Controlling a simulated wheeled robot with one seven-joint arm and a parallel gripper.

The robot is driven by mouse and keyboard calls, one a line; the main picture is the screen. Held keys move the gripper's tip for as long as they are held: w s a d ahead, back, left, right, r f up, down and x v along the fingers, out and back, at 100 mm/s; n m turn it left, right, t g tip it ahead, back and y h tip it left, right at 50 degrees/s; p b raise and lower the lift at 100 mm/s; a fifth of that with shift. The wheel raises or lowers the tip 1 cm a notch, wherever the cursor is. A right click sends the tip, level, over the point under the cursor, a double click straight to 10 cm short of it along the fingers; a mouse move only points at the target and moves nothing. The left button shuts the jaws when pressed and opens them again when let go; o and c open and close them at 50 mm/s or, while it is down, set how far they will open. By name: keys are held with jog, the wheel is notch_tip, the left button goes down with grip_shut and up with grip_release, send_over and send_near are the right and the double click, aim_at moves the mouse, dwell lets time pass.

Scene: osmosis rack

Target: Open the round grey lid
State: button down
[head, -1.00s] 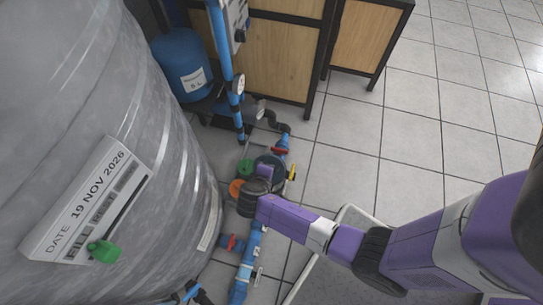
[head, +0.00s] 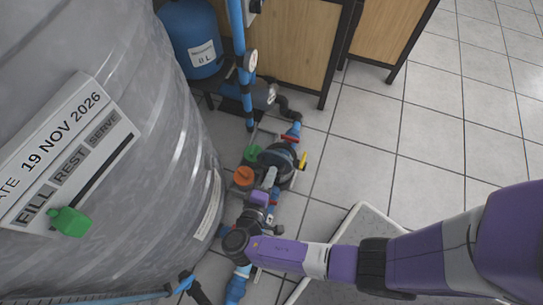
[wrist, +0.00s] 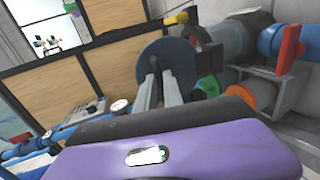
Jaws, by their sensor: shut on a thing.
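The round grey lid (wrist: 165,60) shows in the wrist view as a dark disc facing the camera. In the head view the lid (head: 280,158) is on the dark pump-like fitting by the tank, partly hidden by my gripper. My gripper (wrist: 161,78) is shut on the lid's middle; its two pale fingers end close together there, and the exact part held is hard to see. In the head view my gripper (head: 270,178) reaches the lid from the near side. I cannot tell whether the lid stands apart from its housing.
Green (head: 253,153) and orange (head: 243,176) caps sit left of the lid. A yellow handle (head: 302,161) and a red valve handle (head: 291,138) are close by. The large grey tank (head: 150,150) fills the left. Open tiled floor (head: 430,130) lies right.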

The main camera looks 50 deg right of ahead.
jog(key=shift+s, duration=0.1)
jog(key=c, duration=1.5)
grip_release()
jog(key=shift+p+v, duration=0.7)
jog(key=shift+v, duration=3.2)
